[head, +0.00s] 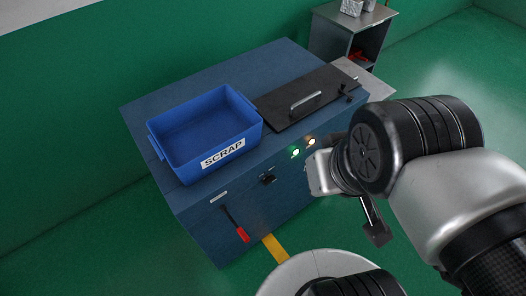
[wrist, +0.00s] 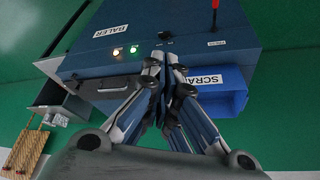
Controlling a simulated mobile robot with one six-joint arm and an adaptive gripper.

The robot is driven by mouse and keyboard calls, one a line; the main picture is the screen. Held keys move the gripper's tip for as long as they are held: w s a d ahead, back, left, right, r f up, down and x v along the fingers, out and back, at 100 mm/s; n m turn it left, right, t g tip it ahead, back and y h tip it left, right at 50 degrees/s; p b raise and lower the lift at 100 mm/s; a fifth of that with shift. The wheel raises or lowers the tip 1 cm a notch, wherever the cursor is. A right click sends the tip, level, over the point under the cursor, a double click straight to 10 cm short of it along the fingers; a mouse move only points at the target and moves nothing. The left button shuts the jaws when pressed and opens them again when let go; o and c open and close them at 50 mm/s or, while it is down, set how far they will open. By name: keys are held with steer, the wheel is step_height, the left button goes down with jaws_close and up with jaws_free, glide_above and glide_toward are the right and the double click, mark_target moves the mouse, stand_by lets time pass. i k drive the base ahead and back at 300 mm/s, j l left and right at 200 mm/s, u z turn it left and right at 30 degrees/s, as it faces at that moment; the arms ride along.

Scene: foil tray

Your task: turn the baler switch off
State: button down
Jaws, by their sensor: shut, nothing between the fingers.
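The baler (head: 165,180) is a large blue box; its BALER label shows in the wrist view (wrist: 105,30). A small black switch (head: 267,179) sits on its front face, left of a lit green lamp (head: 295,152) and a lit amber lamp (head: 310,141). The switch also shows in the wrist view (wrist: 163,35), just beyond my fingertips. Its exact position is too small to tell. My gripper (wrist: 164,62) is shut and empty, pointing toward the switch, apparently with a gap. In the head view I cannot make out the fingertips.
A blue SCRAP bin (head: 240,112) and a black lid (head: 283,108) with a handle (head: 306,103) are on top of the baler. A red-handled lever (head: 242,234) hangs on the front, left of the switch. A grey cabinet (head: 341,35) stands behind. Green floor is clear at right.

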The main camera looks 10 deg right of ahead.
mark_target(268, 179)
steer(key=k+j+z, duration=0.15)
steer(key=z, duration=0.3)
steer(key=k+j+z, duration=0.15)
steer(key=z, duration=0.3)
steer(key=k+z, duration=0.25)
steer(key=z, duration=0.2)
